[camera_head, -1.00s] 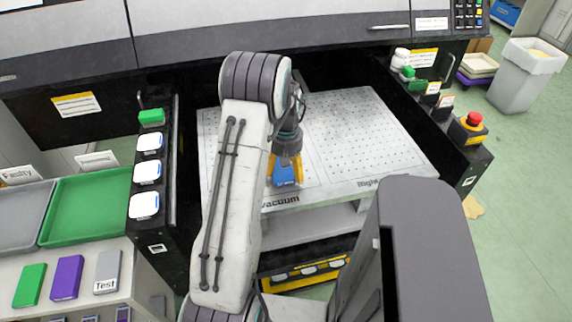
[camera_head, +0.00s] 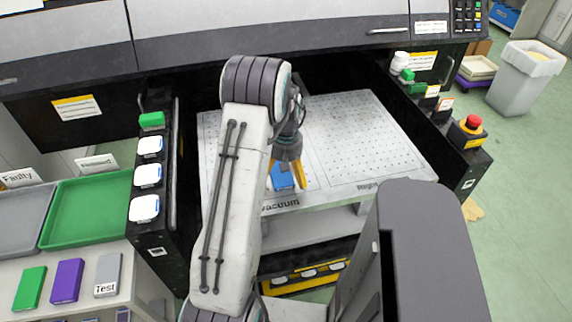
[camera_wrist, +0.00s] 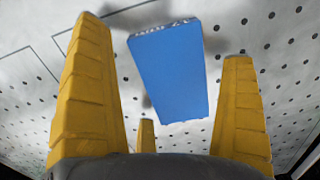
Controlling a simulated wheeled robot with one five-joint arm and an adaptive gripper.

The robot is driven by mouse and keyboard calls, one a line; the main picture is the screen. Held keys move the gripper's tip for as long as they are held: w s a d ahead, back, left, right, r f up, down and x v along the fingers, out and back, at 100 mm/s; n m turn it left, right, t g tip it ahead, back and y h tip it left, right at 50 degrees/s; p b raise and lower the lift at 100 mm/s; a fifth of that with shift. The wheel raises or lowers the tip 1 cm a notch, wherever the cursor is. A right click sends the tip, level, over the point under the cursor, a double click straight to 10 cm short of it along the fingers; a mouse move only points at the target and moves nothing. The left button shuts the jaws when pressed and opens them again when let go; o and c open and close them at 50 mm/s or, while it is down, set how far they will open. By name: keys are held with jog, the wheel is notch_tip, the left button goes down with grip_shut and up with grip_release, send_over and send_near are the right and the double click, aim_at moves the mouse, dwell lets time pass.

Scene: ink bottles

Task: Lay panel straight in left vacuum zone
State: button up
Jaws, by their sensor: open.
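A blue panel (camera_head: 283,180) is at the left half of the white perforated plate (camera_head: 352,115), near its front edge, just behind the "Vacuum" lettering. In the wrist view the panel (camera_wrist: 170,75) shows between the spread yellow fingers, with gaps on both sides. It is turned a little against the plate's printed line. I cannot tell whether it lies fully flat. My gripper (camera_head: 285,175) points down over the panel, open, with its fingers around the panel and not visibly touching it. It also shows in the wrist view (camera_wrist: 163,40). My arm hides part of the plate's left side.
Black side walls with buttons flank the plate; a red emergency button (camera_head: 470,124) is at right. A grey tray (camera_head: 20,215), a green tray (camera_head: 85,208) and green, purple and grey boxes (camera_head: 67,281) are at left. The plate's right half is clear.

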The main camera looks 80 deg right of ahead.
aim_at(286, 174)
notch_tip(286, 174, up, 12)
jog(key=b, duration=0.3)
jog(key=w+a+r+n+t+h, duration=0.1)
jog(key=w+a+r+n, duration=0.2)
jog(key=w+a, duration=0.75)
jog(key=w+a+r+n, duration=0.3)
jog(key=w+a, duration=0.5)
jog(key=w, duration=0.5)
jog(key=w+a+n+t, duration=0.1)
jog(key=w+a+n, duration=0.2)
jog(key=a, duration=1)
jog(key=s+a+f+n, duration=0.1)
jog(key=s+a+n, duration=0.1)
jog(key=a, duration=0.5)
jog(key=s+a+f+n+t+y, duration=0.1)
jog(key=s+a+n, duration=0.1)
jog(key=s+a, duration=0.2)
jog(key=a, duration=0.3)
jog(key=shift+n, duration=0.3)
